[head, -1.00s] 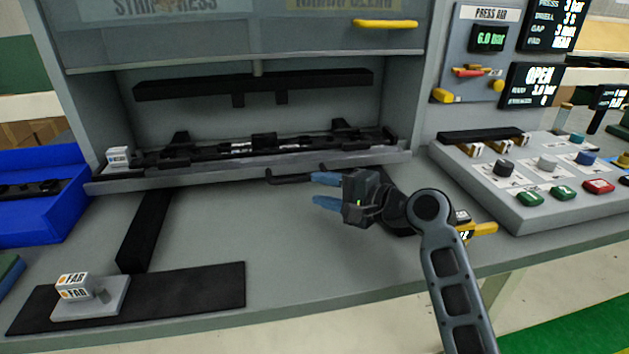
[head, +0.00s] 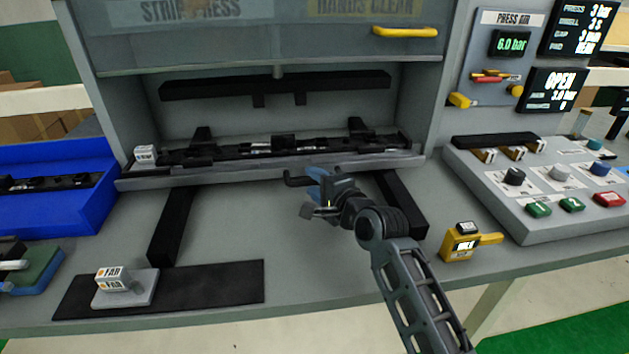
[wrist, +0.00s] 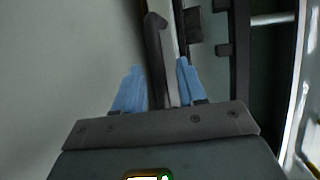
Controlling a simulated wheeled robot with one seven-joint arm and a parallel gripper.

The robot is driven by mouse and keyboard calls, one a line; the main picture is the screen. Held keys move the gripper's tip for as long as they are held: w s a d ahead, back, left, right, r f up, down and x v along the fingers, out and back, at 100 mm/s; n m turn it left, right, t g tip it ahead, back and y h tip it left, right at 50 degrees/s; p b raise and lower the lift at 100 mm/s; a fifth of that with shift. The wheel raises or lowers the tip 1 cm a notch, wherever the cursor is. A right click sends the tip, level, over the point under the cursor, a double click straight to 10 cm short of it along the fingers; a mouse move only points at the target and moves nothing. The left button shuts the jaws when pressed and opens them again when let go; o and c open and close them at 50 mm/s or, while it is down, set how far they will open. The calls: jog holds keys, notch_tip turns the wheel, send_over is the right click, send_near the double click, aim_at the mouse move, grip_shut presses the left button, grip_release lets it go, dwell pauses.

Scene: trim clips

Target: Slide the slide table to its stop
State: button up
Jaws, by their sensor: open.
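The slide table (head: 220,176) is a grey plate with a black strip fixture on it. It sits in the press opening, at the inner end of two black rails (head: 172,228). A black bar handle (head: 296,181) sticks out from its front edge. My gripper (head: 318,184) is open at the right part of the handle, its blue fingers partly hiding it. In the wrist view, the handle (wrist: 155,50) runs up from between the two blue fingers, with the table's edge beside it. I cannot tell whether a finger touches it.
The black upper press bar (head: 275,84) hangs above the table. A blue bin (head: 60,212) is at the left, a FAR-marked block (head: 112,279) on a dark mat at front left. A yellow device (head: 462,243) and button panel (head: 535,225) are at the right.

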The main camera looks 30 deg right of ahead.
jog(key=shift+w, duration=0.4)
jog(key=shift+c, duration=0.4)
jog(key=shift+f, duration=0.1)
grip_shut()
